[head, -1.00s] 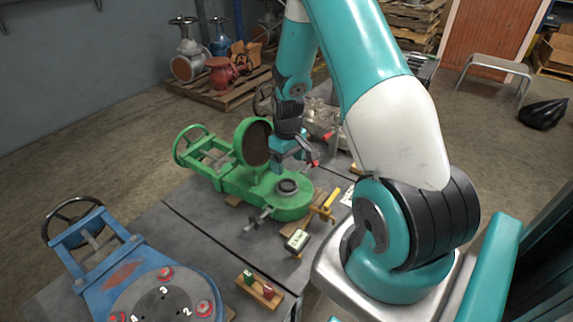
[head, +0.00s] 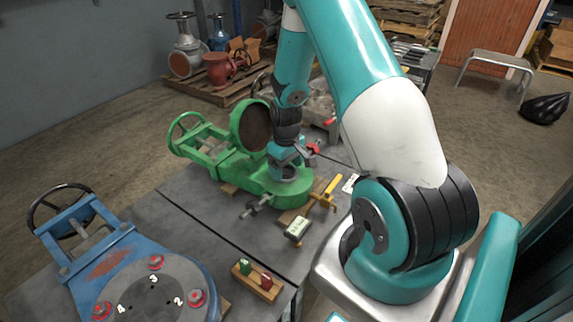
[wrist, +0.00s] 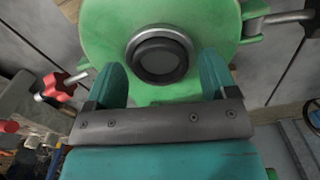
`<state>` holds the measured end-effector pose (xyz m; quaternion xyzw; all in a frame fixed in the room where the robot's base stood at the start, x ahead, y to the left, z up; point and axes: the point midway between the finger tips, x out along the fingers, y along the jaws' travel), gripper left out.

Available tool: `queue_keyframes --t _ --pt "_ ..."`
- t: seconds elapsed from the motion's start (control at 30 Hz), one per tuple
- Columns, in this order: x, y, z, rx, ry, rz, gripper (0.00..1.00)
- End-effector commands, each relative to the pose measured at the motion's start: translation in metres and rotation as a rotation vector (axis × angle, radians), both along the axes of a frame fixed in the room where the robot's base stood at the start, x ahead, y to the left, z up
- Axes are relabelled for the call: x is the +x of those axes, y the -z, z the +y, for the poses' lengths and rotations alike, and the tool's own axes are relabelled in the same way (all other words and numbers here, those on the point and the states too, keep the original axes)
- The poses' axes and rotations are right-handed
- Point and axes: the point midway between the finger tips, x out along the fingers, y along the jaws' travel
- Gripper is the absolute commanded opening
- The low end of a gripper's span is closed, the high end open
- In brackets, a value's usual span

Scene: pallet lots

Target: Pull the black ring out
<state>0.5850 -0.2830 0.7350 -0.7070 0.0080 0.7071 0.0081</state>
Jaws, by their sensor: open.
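The black ring (wrist: 157,42) sits in the round port of the green valve body (wrist: 100,30), around a grey centre, in the wrist view. In the head view, my gripper mostly hides the ring, and the green valve body (head: 238,172) lies on the table. My gripper (wrist: 162,65) is open and empty. Its two teal fingers show to the left and right of the ring, with a gap on each side. In the head view, my gripper (head: 287,163) is just above the port. I cannot tell the exact height left between the fingertips and the ring.
A green round cover (head: 251,126) stands upright behind the port. A yellow-handled clamp (head: 326,193) and a small display box (head: 298,229) are to the right and front. A blue valve (head: 125,262) with numbered red knobs is at front left. The grey table (head: 215,225) is bare between them.

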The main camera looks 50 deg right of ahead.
Motion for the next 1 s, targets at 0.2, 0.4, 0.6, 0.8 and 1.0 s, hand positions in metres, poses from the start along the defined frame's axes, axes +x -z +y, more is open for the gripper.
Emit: queue_keyframes --t 0.2,0.4,0.6,0.8,1.0 --pt "0.000 0.000 0.000 0.000 0.000 0.000 0.63" --pt "0.000 -0.001 0.000 0.000 0.000 0.000 0.30" --pt "0.000 -0.004 0.000 0.000 0.000 0.000 0.30" --pt "0.000 -0.013 0.000 0.000 0.000 0.000 0.30" --pt "0.000 -0.022 0.000 0.000 0.000 0.000 0.30"
